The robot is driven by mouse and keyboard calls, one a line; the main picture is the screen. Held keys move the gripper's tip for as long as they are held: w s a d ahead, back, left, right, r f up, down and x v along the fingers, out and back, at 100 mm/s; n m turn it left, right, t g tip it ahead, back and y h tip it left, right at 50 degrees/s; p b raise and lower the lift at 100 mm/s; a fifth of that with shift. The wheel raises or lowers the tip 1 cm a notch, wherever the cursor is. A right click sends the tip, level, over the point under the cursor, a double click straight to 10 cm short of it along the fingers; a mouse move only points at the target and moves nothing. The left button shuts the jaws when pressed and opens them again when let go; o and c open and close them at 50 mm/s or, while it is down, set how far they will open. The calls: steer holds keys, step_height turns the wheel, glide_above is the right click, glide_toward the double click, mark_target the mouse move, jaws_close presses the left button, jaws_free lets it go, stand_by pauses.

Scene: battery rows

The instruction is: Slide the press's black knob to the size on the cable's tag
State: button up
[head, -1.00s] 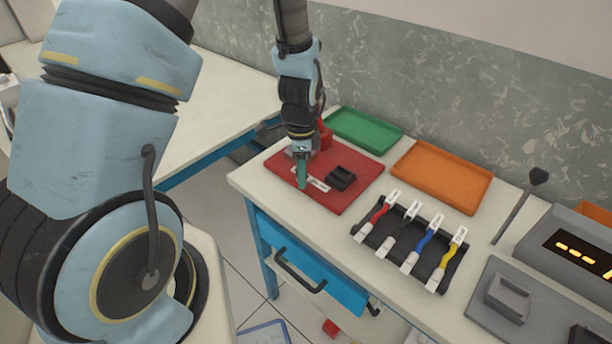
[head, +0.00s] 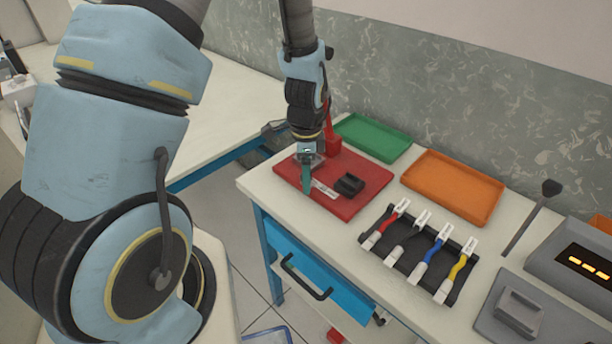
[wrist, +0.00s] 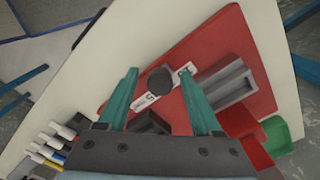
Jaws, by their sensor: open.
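The press's red base plate (head: 352,207) lies on the bench below my gripper. The round black knob (wrist: 160,80) shows in the wrist view above a white scale strip (wrist: 184,72). The strip also shows in the head view (head: 326,190), where the knob is hidden. My gripper (wrist: 157,78) is open, with its teal fingers on either side of the knob; I cannot tell whether they touch it. It also shows over the plate in the head view (head: 307,186). Cables with white tags lie on a black rack (head: 397,258); the tags are too small to read.
A black block (head: 349,185) sits on the red plate. A red upright part (head: 332,143) stands behind my gripper. A green tray (head: 372,138) and an orange tray (head: 453,186) lie along the wall. A grey device (head: 578,258) with a lit display stands at right.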

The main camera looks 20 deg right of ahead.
step_height(320, 180, up, 10)
steer(key=b, duration=0.2)
steer(key=shift+r, duration=0.25)
steer(key=a+r+n, duration=0.2)
steer(key=a+n, duration=0.8)
steer(key=a, duration=0.2)
steer(key=s+a+r+n+t, duration=0.1)
steer(key=a+r+n, duration=0.2)
steer(key=a+n, duration=0.7)
steer(key=shift+s+a+t, duration=0.15)
steer(key=shift+a+t, duration=0.15)
steer(key=shift+a, duration=0.6)
